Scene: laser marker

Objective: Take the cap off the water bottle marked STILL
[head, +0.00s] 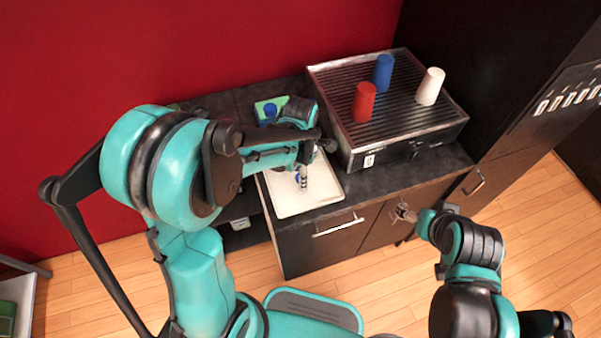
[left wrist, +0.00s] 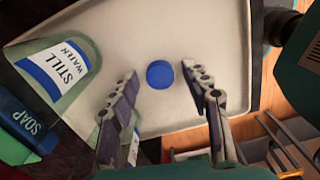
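The bottle marked STILL WATER (left wrist: 62,72) is at the left of the left wrist view, greenish and clear with a blue-and-white label. I see no cap on its visible part. A round blue cap (left wrist: 159,74) appears to lie on the white tray (left wrist: 190,22). My left gripper (left wrist: 160,76) is open above the tray, its fingers on either side of the cap with gaps. In the head view, the left gripper (head: 303,183) points down over the tray, with a bit of blue beside it. My right gripper (head: 404,212) is in front of the cabinet, small and unclear.
A blue SOAP container (left wrist: 25,120) stands beside the bottle. Another labelled greenish object (left wrist: 131,148) is partly hidden behind a left finger. A ribbed machine (head: 345,118) with red (head: 365,102), blue (head: 383,72) and white (head: 430,86) cups stands right of the tray.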

